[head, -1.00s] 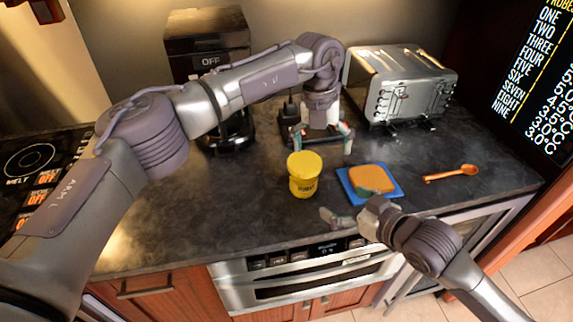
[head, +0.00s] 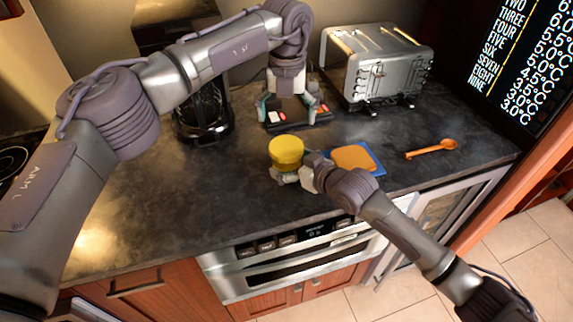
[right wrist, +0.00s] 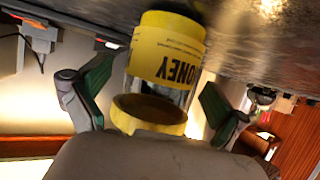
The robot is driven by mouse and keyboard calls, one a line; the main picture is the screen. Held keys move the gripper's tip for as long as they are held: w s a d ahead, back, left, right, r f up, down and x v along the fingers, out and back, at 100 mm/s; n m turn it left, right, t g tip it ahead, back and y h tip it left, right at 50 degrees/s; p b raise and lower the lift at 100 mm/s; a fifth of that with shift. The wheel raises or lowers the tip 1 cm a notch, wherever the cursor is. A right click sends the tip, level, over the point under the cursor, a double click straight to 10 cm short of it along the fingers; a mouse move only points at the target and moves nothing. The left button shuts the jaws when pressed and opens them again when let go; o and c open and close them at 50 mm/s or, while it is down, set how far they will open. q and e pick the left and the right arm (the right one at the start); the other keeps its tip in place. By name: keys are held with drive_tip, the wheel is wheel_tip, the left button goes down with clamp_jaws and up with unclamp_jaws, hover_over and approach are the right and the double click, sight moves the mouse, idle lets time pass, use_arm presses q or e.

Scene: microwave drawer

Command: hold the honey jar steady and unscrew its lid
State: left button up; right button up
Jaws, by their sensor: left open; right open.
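The honey jar (head: 285,162) stands upright on the dark counter with its yellow lid (head: 287,145) on top. In the right wrist view the jar appears upside down, with its yellow label (right wrist: 168,50) and the lid (right wrist: 150,112) lower in the picture. My right gripper (head: 297,172) is open, low at the jar's near side. In its wrist view its fingers (right wrist: 156,86) stand on both sides of the jar; contact is not clear. My left gripper (head: 290,108) is open and empty, pointing down behind the jar, apart from it.
A blue board (head: 376,163) with an orange-brown slice (head: 354,157) lies just right of the jar, close to my right gripper. A toaster (head: 375,65) stands behind. The counter left of the jar is clear.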

drive_tip(key=shift+x, duration=0.8)
